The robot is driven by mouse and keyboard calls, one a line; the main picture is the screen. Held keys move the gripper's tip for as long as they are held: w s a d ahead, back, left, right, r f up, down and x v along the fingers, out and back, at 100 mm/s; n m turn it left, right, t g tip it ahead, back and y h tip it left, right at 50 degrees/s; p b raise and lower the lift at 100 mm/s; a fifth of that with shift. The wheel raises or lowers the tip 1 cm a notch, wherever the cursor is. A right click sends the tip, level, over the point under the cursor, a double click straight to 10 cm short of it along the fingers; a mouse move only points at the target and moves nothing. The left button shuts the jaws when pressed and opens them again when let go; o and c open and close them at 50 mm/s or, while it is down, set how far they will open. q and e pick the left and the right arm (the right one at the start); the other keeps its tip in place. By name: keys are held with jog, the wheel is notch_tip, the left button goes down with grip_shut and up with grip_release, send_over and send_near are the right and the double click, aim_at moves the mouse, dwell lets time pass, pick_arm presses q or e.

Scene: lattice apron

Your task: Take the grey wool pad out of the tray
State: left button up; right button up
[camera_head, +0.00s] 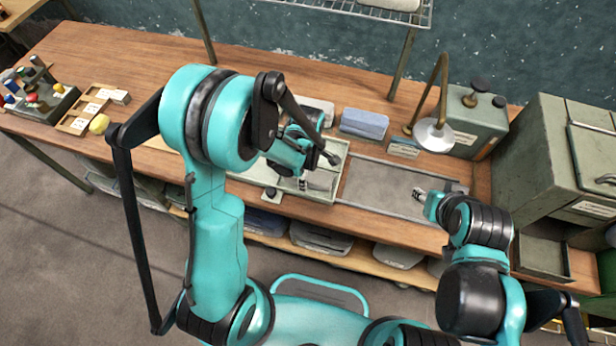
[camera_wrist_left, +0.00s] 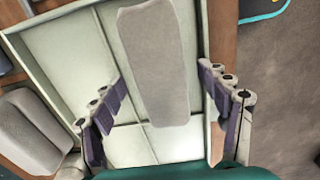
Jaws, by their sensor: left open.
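The grey wool pad (camera_wrist_left: 155,62) lies lengthwise in the pale tray (camera_wrist_left: 92,52) in the left wrist view. In the head view the tray (camera_head: 341,165) stands on the wooden bench, and part of the grey pad (camera_head: 320,180) shows in it; my left arm hides the rest. My left gripper (camera_wrist_left: 166,100) is open above the tray, with one finger on each side of the pad and gaps between. It also shows over the tray in the head view (camera_head: 304,183). My right gripper (camera_head: 419,194) hangs over the grey mat; its fingers are too small to read.
A blue folded stack (camera_head: 364,124) and a light grey pad (camera_head: 318,109) lie behind the tray. A lamp (camera_head: 433,134) and a green box (camera_head: 473,120) stand at the back right. The grey mat (camera_head: 375,185) right of the tray is bare.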

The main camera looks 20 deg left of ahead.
pick_arm(q)
jog(key=c, duration=1.2)
jog(key=shift+r, duration=0.15)
